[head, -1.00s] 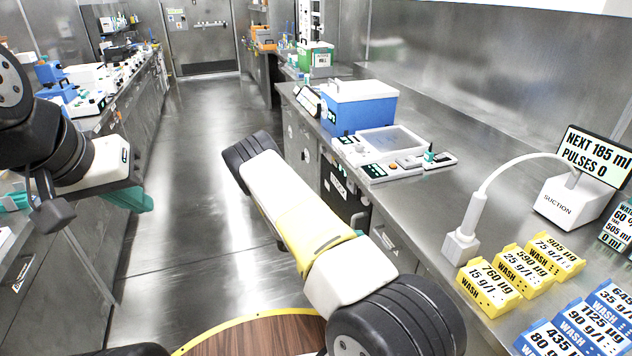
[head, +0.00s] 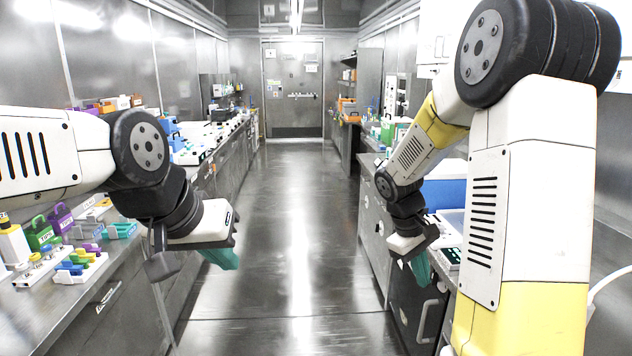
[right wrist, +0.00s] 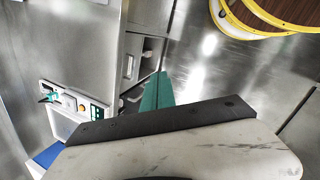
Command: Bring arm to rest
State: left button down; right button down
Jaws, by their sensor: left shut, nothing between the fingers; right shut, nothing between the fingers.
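My left arm comes in from the left in the head view, and its gripper (head: 222,258) hangs over the aisle beside the left bench, its teal fingers shut and empty. My right arm rises on the right, bent at the elbow, with its forearm reaching down. Its gripper (head: 420,268) hangs at the front edge of the right bench, teal fingers shut and empty. In the right wrist view its teal fingers (right wrist: 156,92) lie together with nothing between them, over the floor and cabinet fronts.
The left bench (head: 62,318) carries racks and coloured bottles close to my left arm. The right bench has a blue box (head: 446,192) and a device with buttons (right wrist: 82,108), partly hidden by my right arm. The aisle floor (head: 290,240) between is clear to the far door (head: 293,88).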

jog(key=s+a+r+m+t+y, duration=0.2)
jog(key=s+a+r, duration=0.3)
jog(key=s+r, duration=0.3)
jog(key=s+a+r+m+t+y, duration=0.3)
jog(key=s+a+r+t+y, duration=0.1)
jog(key=s+r, duration=0.3)
jog(key=shift+s+a+r, duration=0.35)
jog(key=shift+a+r, duration=0.15)
jog(key=shift+a, duration=0.1)
jog(key=shift+a, duration=0.1)
